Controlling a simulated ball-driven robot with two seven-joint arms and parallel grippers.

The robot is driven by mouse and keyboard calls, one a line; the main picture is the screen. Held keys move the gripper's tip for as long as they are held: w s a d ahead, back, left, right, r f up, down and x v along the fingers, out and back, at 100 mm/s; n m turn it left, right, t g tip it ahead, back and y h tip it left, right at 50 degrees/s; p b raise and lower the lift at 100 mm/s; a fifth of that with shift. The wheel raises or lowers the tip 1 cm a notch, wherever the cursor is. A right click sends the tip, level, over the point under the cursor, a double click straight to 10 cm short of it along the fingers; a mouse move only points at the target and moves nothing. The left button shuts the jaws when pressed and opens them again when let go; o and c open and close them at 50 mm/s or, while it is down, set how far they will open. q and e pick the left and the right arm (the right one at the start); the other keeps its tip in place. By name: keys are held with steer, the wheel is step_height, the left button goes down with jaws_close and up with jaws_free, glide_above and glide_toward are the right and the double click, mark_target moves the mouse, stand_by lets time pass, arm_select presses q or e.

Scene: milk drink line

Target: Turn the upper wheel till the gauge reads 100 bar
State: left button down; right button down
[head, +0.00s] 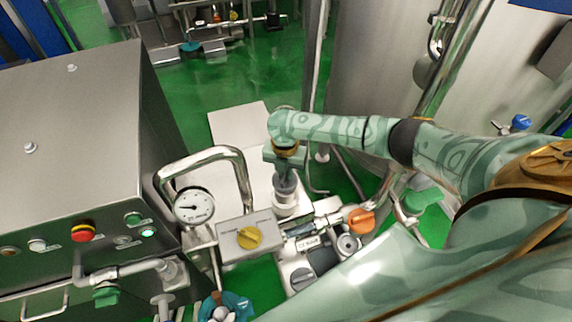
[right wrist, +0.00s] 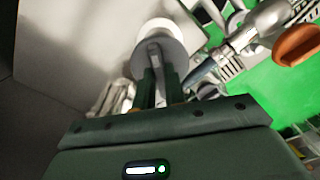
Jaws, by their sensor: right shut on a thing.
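The round gauge (head: 194,206) with a white face stands at left centre in the head view, under a bent steel pipe. Its needle points left; the figures are too small to read. My right gripper (head: 285,176) points down over a pale upright fitting right of the gauge. In the right wrist view its fingers (right wrist: 157,88) are shut on a narrow grey bar on a pale round part, which I take to be the upper wheel (right wrist: 154,50). The gripper hides most of the wheel in the head view. My left gripper is not in view.
A grey box with a yellow knob (head: 249,238) sits between gauge and fitting. An orange handle (head: 360,220) is close on the right. A steel cabinet with a red button (head: 83,231) fills the left. A large tank (head: 375,60) stands behind my right arm.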

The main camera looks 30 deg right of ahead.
mark_target(285, 174)
steer(key=shift+m+p, duration=0.75)
steer(key=shift+m, duration=0.15)
steer(key=c, duration=1.5)
jaws_free()
steer(key=shift+o, duration=0.2)
step_height(285, 174, up, 16)
steer(key=p, duration=0.5)
steer(key=shift+r, duration=0.1)
